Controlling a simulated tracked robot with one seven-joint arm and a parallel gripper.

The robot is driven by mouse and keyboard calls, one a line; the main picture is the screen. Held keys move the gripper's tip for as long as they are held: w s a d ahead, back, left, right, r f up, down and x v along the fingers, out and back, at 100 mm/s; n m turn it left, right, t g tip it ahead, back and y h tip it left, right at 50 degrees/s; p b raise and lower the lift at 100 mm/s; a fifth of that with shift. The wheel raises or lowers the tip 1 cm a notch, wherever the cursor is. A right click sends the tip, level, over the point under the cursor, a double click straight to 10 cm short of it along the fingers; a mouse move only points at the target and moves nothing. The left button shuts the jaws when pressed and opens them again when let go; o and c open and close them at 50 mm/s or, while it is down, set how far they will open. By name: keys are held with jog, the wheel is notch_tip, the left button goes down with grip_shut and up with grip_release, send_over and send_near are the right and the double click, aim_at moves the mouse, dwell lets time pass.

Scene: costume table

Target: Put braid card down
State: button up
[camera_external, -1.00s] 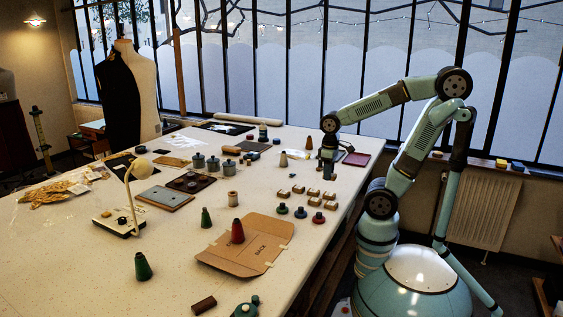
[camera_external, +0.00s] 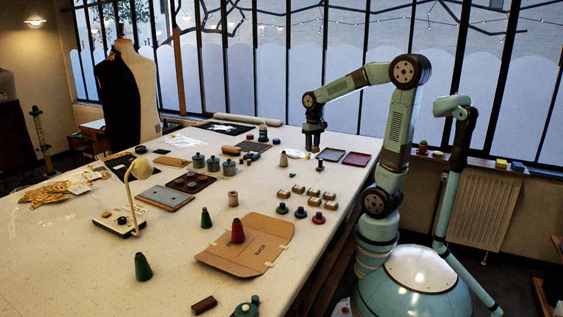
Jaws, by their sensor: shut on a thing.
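I cannot tell whether the card touches the table.
A pale cone (camera_external: 283,159) stands left of the gripper. Several small tan blocks (camera_external: 314,192) and dark spools (camera_external: 300,212) lie nearer. Grey pots (camera_external: 213,163) and a lamp (camera_external: 138,169) stand left.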

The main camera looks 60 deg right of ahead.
jog(key=w+d+m, duration=0.3)
jog(key=d+m, duration=0.4)
jog(key=d, duration=2.1)
jog(key=s+d+f+m, duration=0.2)
jog(key=s+d, duration=0.2)
jog(key=d, duration=0.4)
jog(key=s+d+f+m, duration=0.15)
jog(key=s+d, duration=0.25)
jog(key=d, duration=0.4)
jog(key=s+d+f+m, duration=0.1)
jog(key=s+d+m, duration=0.1)
jog(key=s+d, duration=0.45)
send_over(351, 147)
notch_tip(351, 147, down, 10)
jog(key=shift+r, duration=0.2)
jog(key=shift+w+d+f, duration=0.15)
jog(key=shift+d+f, duration=0.05)
jog(key=shift+f, duration=1.65)
